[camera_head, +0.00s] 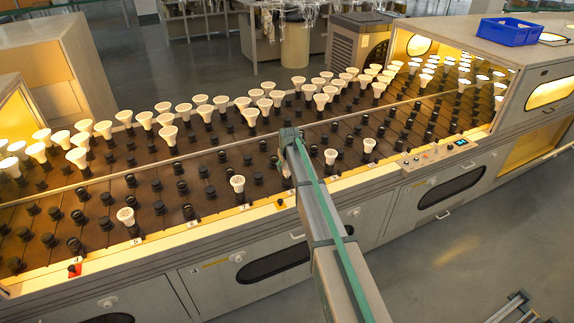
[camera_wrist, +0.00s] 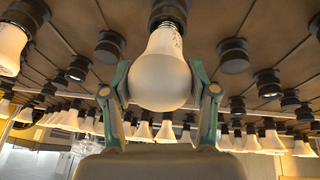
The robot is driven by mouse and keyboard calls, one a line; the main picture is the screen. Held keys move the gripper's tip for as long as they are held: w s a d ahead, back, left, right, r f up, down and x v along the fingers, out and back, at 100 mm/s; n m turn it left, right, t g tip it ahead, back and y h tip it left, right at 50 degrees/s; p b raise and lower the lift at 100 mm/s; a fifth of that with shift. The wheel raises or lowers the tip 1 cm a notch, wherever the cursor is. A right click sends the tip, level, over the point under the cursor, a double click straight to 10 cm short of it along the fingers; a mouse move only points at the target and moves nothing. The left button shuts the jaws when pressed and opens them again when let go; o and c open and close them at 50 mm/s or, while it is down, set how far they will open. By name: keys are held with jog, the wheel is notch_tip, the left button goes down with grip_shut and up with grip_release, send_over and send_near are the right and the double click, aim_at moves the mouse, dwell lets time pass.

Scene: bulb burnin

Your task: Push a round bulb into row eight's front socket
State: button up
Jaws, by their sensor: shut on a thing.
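My gripper (camera_wrist: 160,82) is shut on a round white bulb (camera_wrist: 160,70), with one finger on each side of its globe. In the wrist view the bulb's metal screw base meets a black socket (camera_wrist: 169,12) at the top edge. The base looks at or slightly inside the socket's mouth; how deep it sits I cannot tell. In the head view my arm covers the gripper and most of this spot, near the front edge of the rack (camera_head: 262,203). The row number there is hidden.
White bulbs (camera_head: 165,119) fill the back sockets. Single bulbs stand toward the front, left (camera_head: 237,183) and right (camera_head: 330,156) of my arm. In the wrist view another bulb (camera_wrist: 12,42) is close at left. Empty black sockets (camera_wrist: 233,55) surround the held bulb.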

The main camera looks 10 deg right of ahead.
jog(key=shift+f, duration=0.4)
jog(key=o, duration=1.2)
jog(key=shift+r, duration=0.15)
jog(key=v, duration=1.2)
